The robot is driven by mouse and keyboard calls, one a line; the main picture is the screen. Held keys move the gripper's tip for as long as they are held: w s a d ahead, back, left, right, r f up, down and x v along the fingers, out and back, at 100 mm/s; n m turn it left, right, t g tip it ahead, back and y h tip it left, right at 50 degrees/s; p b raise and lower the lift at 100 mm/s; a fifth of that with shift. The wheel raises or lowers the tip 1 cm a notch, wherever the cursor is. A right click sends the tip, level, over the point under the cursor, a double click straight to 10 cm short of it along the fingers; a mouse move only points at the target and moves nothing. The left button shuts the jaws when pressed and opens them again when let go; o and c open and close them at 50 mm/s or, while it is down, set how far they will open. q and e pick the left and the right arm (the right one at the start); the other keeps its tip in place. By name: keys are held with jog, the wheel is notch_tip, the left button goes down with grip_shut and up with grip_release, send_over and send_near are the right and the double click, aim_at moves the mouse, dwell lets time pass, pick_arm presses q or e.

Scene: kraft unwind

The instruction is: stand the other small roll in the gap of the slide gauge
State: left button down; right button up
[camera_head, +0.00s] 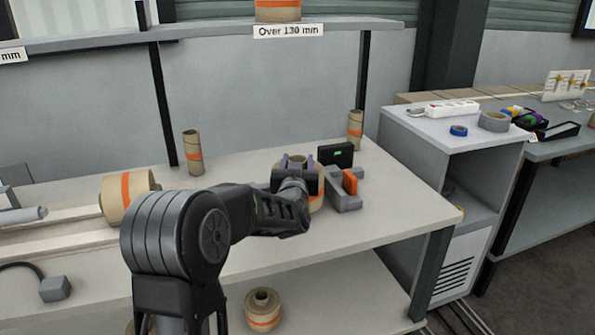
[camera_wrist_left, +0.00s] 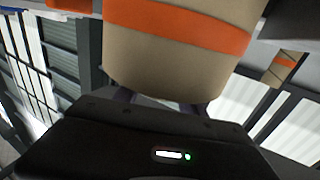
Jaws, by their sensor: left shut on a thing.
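My left gripper (camera_head: 297,163) is shut on a kraft roll (camera_head: 317,197) with an orange band, over the right part of the table. The roll fills the top of the left wrist view (camera_wrist_left: 180,62), and the fingers reach around its lower end there. In the head view my wrist hides much of it. The slide gauge (camera_head: 345,202), grey with an orange piece (camera_head: 350,184), is just right of the roll. A black box with a green display (camera_head: 336,154) stands behind. Whether the roll is in the gap or touches the table, I cannot tell. My right gripper is not in view.
Slim kraft tubes stand at the table's back, one left (camera_head: 193,153) and one right (camera_head: 355,127). A large roll (camera_head: 128,190) lies at left. Another roll (camera_head: 262,309) is on the lower shelf. An upper shelf (camera_head: 215,31) spans the back. The table's front right is clear.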

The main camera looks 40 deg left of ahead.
pick_arm(q)
jog(key=shift+f, duration=1)
jog(key=shift+f, duration=0.15)
jog(key=c, duration=0.7)
grip_release()
jog(key=shift+f, duration=0.1)
jog(key=shift+o, duration=0.2)
jog(key=v, duration=1.2)
jog(key=shift+b, duration=0.3)
